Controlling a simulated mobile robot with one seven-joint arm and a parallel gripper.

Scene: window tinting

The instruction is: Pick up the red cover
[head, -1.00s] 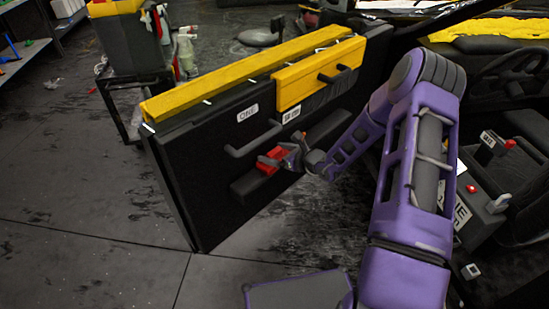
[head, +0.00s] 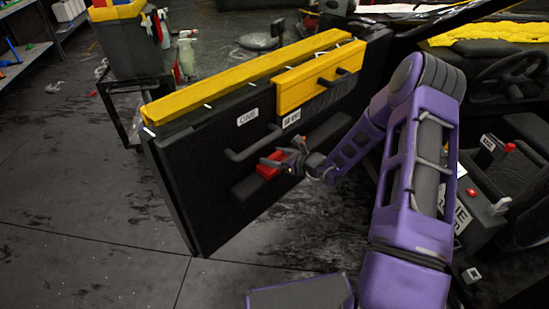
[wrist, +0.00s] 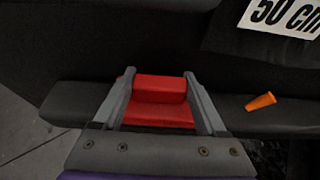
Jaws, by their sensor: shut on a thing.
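The red cover (head: 268,167) is a small red block at the dark ledge on the face of the black door panel. In the wrist view the red cover (wrist: 160,100) sits between the two grey fingers, with a raised step on its far side. My gripper (head: 275,163) is shut on it, and in the wrist view my gripper (wrist: 158,90) has a finger against each side. The cover is at or just over the ledge (wrist: 70,103); I cannot tell whether it still touches. The fingers hide its sides.
The black door panel (head: 205,205) has a bar handle (head: 252,143) above the ledge and yellow pieces (head: 250,75) along its top. An orange cone-shaped piece (wrist: 261,101) lies on the ledge to the right. A car interior (head: 510,150) is at right. Floor at left is open.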

